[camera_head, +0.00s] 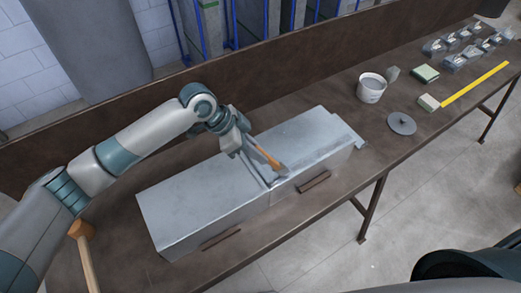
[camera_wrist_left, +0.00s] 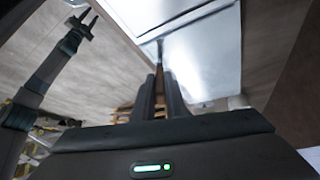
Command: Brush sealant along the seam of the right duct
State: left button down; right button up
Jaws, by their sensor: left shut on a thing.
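My left gripper (camera_head: 243,143) is shut on the orange handle of a brush (camera_head: 265,156). The brush slants down to the right, its tip close to the top of the ducts near the joint; I cannot tell whether it touches. The right duct (camera_head: 318,138) is a grey metal box lying on the workbench, end to end with the left duct (camera_head: 195,203). The seam crosses the top between them, partly hidden by the brush and gripper. In the left wrist view the gripper fingers (camera_wrist_left: 160,92) point at the pale duct surface (camera_wrist_left: 205,50).
A white bucket (camera_head: 370,90) stands on the workbench (camera_head: 420,115) behind the right duct. A grey disc (camera_head: 402,124), green-topped blocks (camera_head: 425,73), a yellow strip (camera_head: 475,83) and several small wrapped pieces lie farther right. A wooden-handled mallet (camera_head: 84,250) lies at the near left.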

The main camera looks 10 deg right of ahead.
pick_arm(q)
jog(key=shift+a, duration=0.1)
jog(key=shift+s+a+p, duration=0.15)
jog(key=shift+s+a, duration=0.15)
jog(key=shift+a, duration=0.45)
jog(key=shift+s+a+p, duration=0.15)
jog(key=shift+s+a, duration=0.15)
jog(key=shift+a, duration=0.45)
notch_tip(320, 180, up, 6)
dwell(0.5)
jog(key=shift+r, duration=1.5)
dwell(0.9)
